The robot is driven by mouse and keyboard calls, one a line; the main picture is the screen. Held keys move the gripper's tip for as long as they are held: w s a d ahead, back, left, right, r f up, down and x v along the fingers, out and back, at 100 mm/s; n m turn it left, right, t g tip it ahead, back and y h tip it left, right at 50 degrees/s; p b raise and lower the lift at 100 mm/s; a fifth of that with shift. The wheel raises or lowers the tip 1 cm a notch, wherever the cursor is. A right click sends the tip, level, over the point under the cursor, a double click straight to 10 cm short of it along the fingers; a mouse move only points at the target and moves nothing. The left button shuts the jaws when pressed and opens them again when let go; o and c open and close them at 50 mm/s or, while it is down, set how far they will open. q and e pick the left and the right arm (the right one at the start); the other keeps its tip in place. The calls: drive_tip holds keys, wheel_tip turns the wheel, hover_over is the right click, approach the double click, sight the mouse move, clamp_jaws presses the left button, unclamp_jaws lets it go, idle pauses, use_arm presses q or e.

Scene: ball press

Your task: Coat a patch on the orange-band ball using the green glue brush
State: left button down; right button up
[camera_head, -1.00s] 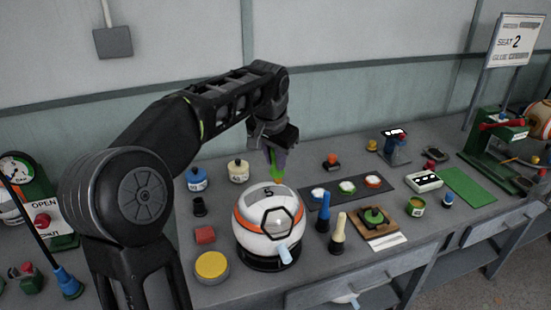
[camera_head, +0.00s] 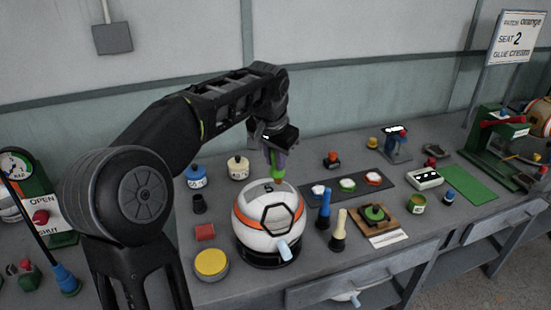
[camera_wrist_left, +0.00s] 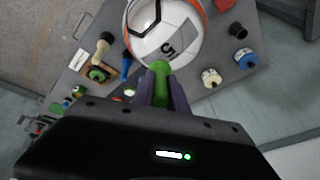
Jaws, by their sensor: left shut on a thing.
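The orange-band ball (camera_head: 257,216) is white with an orange stripe and a black-outlined hexagon, and sits in a dark ring stand on the bench. A "5" marks its top. My left gripper (camera_head: 275,150) is above the back of the ball, shut on the green glue brush (camera_head: 277,172), which points down at the ball's upper back. My right gripper is not in view.
A sign (camera_head: 517,38) reads orange, seat 2, glue cream.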

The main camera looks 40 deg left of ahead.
use_arm(q)
drive_tip(key=shift+f, duration=0.2)
drive_tip(key=shift+s+a+b, duration=0.4)
drive_tip(key=shift+s+a, duration=0.05)
drive_tip(key=shift+s, duration=0.25)
drive_tip(key=shift+s+a, duration=0.4)
drive_tip(key=shift+s, duration=0.15)
drive_tip(key=shift+s, duration=0.1)
drive_tip(key=shift+s+a+r+b, duration=0.1)
drive_tip(key=shift+s+a+b, duration=0.1)
drive_tip(key=shift+s+a, duration=0.35)
drive_tip(key=shift+s+a+r+b, duration=0.15)
drive_tip(key=shift+s+a, duration=0.15)
drive_tip(key=shift+s, duration=0.3)
drive_tip(key=shift+f, duration=0.15)
